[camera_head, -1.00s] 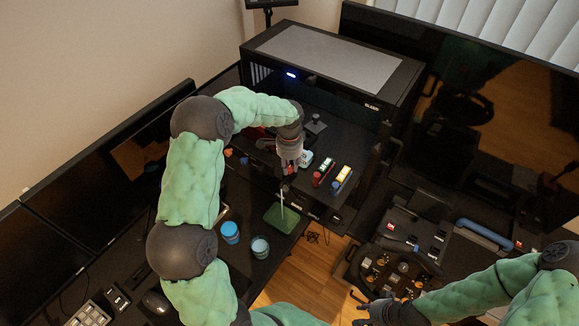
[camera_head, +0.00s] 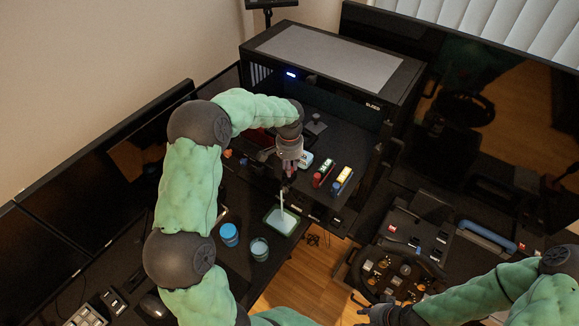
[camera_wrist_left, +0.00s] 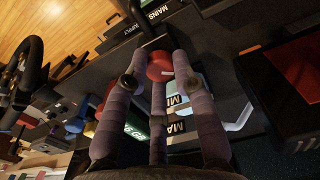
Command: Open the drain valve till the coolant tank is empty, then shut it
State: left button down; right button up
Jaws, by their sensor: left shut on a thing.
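My left gripper (camera_head: 288,172) is at the front edge of the black case's lower deck. In the left wrist view its fingers (camera_wrist_left: 158,75) are closed around a red knob (camera_wrist_left: 160,66), which I take to be the drain valve's handle. Below the gripper in the head view, a pale stream (camera_head: 282,203) runs down into a green tray (camera_head: 270,224), whose inside looks pale. The coolant tank and its level cannot be made out. My right gripper (camera_head: 366,311) is low on the right, away from the valve, its fingers apart and empty.
Red and yellow-blue labelled blocks (camera_head: 343,178) stand on the deck right of my left gripper. A steering wheel (camera_head: 398,270) is at the lower right. Open floor shows between.

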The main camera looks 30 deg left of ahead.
dwell(0.3)
pick_arm(q)
jog(key=c, duration=1)
grip_release()
jog(key=shift+r, duration=0.1)
notch_tip(320, 180, up, 12)
jog(key=shift+f, duration=0.1)
